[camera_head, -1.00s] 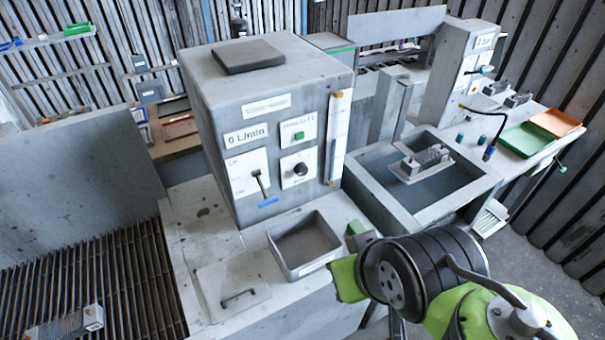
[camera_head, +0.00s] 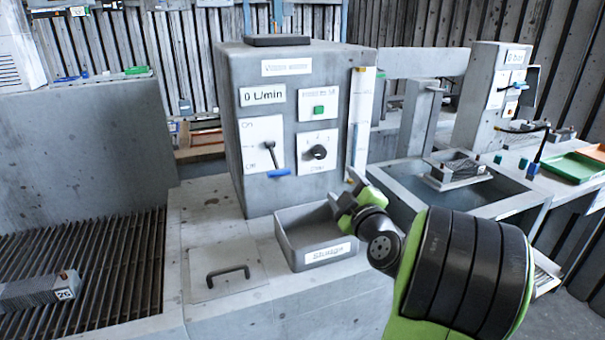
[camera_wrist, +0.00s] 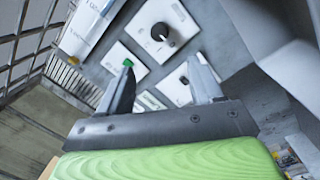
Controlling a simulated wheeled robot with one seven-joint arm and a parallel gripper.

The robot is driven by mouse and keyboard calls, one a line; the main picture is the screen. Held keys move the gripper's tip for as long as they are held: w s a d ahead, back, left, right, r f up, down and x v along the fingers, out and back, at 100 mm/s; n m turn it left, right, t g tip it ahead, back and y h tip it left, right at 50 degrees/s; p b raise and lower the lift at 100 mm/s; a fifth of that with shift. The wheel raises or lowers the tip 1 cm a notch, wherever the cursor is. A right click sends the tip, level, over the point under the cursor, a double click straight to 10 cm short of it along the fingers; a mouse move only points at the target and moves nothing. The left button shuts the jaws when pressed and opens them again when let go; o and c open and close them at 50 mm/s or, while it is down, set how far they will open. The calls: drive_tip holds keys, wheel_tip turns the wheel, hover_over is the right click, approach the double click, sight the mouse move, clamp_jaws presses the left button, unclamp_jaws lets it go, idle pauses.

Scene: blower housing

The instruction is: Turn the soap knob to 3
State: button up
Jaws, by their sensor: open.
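The black round knob (camera_head: 318,152) sits on a white plate with small markings, low on the front of the grey box. Its pointer setting is too small to read surely. It also shows in the wrist view (camera_wrist: 159,31), near the top, beyond the fingertips. My gripper (camera_head: 345,190) is in front of the box, to the right of and below the knob, apart from it. In the wrist view my gripper (camera_wrist: 162,65) has its two fingers spread, with nothing between them.
A green button (camera_head: 319,110) is above the knob. An open grey tray (camera_head: 290,248) stands below. A water basin (camera_head: 500,207) is at the right.

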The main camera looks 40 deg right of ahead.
sight(321, 154)
drive_tip(key=p+x, duration=0.4)
drive_tip(key=x, duration=1.1)
drive_tip(key=shift+w+r, duration=0.15)
drive_tip(key=shift+w, duration=0.05)
drive_tip(key=shift+c, duration=0.3)
drive_tip(key=c, duration=1)
